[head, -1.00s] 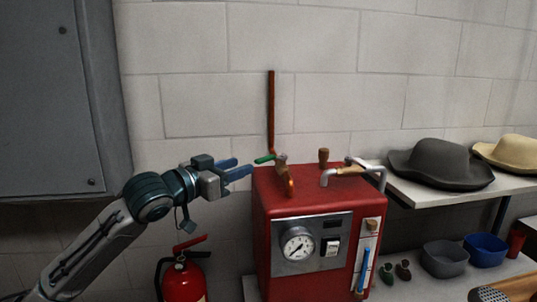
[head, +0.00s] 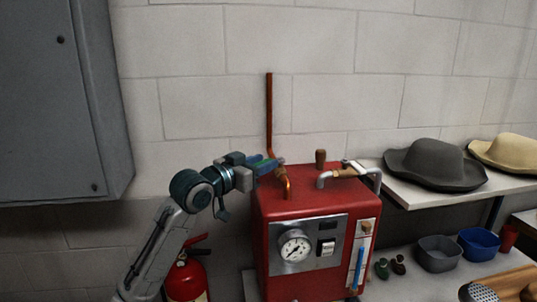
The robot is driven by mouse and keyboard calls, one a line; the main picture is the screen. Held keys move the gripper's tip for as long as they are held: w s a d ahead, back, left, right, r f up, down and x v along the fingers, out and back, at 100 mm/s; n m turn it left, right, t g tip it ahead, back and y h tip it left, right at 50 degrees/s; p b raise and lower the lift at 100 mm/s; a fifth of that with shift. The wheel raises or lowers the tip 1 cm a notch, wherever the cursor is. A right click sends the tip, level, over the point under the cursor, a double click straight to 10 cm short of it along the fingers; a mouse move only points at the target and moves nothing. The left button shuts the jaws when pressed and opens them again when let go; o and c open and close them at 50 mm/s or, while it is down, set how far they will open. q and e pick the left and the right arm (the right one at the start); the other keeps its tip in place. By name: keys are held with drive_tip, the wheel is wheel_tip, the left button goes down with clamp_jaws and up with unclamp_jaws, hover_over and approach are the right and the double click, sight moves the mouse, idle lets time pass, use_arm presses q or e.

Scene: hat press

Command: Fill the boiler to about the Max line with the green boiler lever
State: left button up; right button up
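The red boiler (head: 310,204) stands right of centre. Its green lever is by the copper pipe at the top left, mostly hidden behind the blue fingers of my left gripper (head: 269,163). The fingers are at the lever; I cannot tell whether they are closed on it. The sight glass (head: 361,268) on the boiler's front right shows a blue column in its lower and middle part. The Max line is too small to read. My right gripper is not in view.
A pressure gauge (head: 295,247) and a switch (head: 327,248) are on the front panel. A steam pipe with a wooden handle (head: 346,173) is on top. A fire extinguisher (head: 186,281) stands below my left arm. Hats (head: 436,164) lie on the right shelf.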

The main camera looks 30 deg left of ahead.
use_arm(q)
drive_tip(key=shift+p+x, duration=0.45)
drive_tip(key=shift+x, duration=0.9)
clamp_jaws()
